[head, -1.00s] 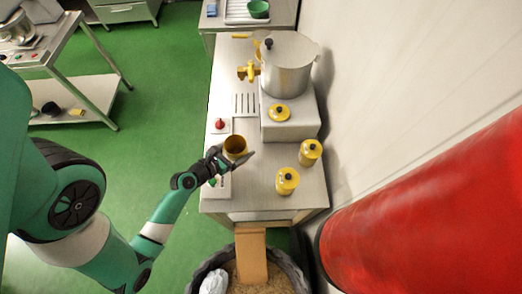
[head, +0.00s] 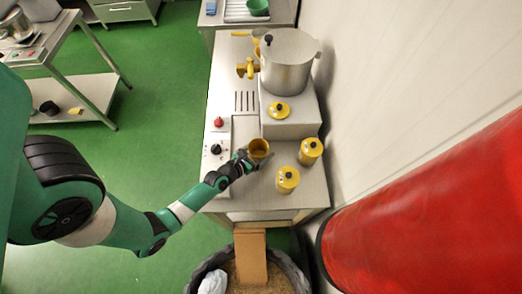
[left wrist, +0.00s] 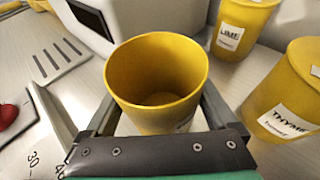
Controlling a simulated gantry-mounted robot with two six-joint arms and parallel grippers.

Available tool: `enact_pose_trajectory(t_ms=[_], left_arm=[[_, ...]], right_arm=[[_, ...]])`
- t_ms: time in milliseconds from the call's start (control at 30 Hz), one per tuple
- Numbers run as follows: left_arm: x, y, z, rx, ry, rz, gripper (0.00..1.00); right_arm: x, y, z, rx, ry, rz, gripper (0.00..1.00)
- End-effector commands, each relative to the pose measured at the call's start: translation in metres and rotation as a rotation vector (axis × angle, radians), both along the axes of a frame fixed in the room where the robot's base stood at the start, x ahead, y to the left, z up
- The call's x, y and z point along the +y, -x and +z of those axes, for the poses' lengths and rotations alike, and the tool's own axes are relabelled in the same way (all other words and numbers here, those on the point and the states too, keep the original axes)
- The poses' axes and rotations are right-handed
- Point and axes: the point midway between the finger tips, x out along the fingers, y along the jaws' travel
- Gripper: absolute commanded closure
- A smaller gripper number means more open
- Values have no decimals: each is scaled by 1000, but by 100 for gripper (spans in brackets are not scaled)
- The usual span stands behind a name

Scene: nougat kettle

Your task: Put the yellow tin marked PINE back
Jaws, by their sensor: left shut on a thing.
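My left gripper (head: 250,160) is shut on an open yellow tin (head: 259,147), upright and without a lid. In the left wrist view the held tin (left wrist: 156,75) looks empty, and its label is almost wholly hidden, so I cannot read PINE on it. I cannot tell whether it touches the counter. A yellow lid with a black knob (head: 279,110) lies on the raised grey block. Two lidded yellow tins stand to the right: the LIME tin (left wrist: 243,25) and the THYME tin (left wrist: 290,95). My right gripper is not in view.
A large steel kettle (head: 288,62) with a yellow tap (head: 247,69) stands on the grey block (head: 290,128). The counter's left edge has a red button (head: 219,122) and a black dial (head: 216,149). A large red cylinder (head: 430,210) fills the lower right.

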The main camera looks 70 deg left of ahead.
Motion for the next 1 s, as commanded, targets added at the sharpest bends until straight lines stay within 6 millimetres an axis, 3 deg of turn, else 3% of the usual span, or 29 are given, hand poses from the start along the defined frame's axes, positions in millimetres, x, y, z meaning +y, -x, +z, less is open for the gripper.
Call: enact_pose_trajectory(t_ms=[33, 367, 400, 433, 733, 867, 1000], left_arm=[[0, 0, -14, 0, 0, 1, 98], [0, 1, -13, 1, 0, 1, 98], [0, 1, -13, 2, 1, 1, 5], [0, 1, -13, 2, 1, 1, 0], [0, 1, -9, 1, 0, 1, 0], [-8, 17, -3, 3, 2, 1, 0], [-23, 44, 10, 3, 3, 1, 0]], right_arm=[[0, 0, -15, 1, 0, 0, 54], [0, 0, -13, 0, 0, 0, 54], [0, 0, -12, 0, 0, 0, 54], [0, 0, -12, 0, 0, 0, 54], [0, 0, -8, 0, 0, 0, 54], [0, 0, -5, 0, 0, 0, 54], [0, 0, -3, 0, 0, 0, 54]])
